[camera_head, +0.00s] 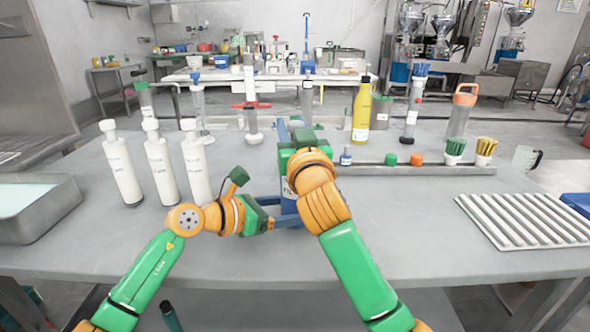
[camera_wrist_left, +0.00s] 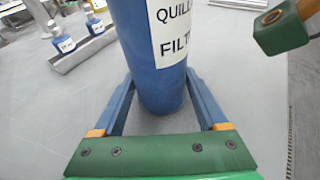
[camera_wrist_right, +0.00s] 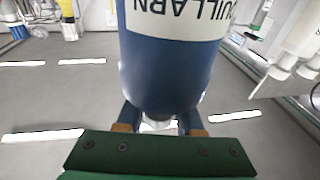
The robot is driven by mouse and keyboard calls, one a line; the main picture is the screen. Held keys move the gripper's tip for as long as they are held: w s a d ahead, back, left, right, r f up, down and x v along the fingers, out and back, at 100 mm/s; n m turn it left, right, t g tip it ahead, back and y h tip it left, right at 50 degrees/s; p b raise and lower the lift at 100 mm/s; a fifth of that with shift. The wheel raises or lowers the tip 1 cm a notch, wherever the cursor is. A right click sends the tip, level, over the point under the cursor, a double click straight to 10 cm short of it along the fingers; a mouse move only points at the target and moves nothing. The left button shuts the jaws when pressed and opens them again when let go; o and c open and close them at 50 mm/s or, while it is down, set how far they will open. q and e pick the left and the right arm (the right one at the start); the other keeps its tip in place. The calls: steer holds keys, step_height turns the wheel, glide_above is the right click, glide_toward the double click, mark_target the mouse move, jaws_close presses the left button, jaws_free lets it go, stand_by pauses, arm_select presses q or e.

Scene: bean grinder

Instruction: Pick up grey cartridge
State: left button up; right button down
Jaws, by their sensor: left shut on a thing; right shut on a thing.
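A blue cylinder (camera_wrist_left: 152,55) with a white label ending in "FILT" stands upright between both my grippers. It also shows in the right wrist view (camera_wrist_right: 165,70), label upside down, and mostly hidden in the head view (camera_head: 289,206). My left gripper (camera_head: 287,220) is shut on it low down, one finger on each side. My right gripper (camera_head: 296,138) is shut on its other end, fingers astride a narrower tip. Whether its base touches the table is unclear. A grey canister (camera_head: 381,112) stands behind the yellow bottle; I cannot tell whether it is the grey cartridge.
A metal tray (camera_head: 38,215) is at the table's left edge. A rail (camera_head: 430,170) with small coloured items lies behind right. A ribbed rack (camera_head: 525,220) lies on the right. The table (camera_head: 420,235) is clear before it.

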steer(key=shift+r, duration=0.1)
step_height(320, 180, up, 18)
arm_select(q)
steer(key=o, duration=0.9)
steer(key=v, duration=1.1)
steer(key=shift+s+a+r, duration=0.1)
steer(key=shift+s+a, duration=0.05)
steer(key=shift+a, duration=0.05)
steer(key=shift+s+a+r, duration=0.1)
steer(key=shift+s+a, duration=0.05)
steer(key=shift+a, duration=0.05)
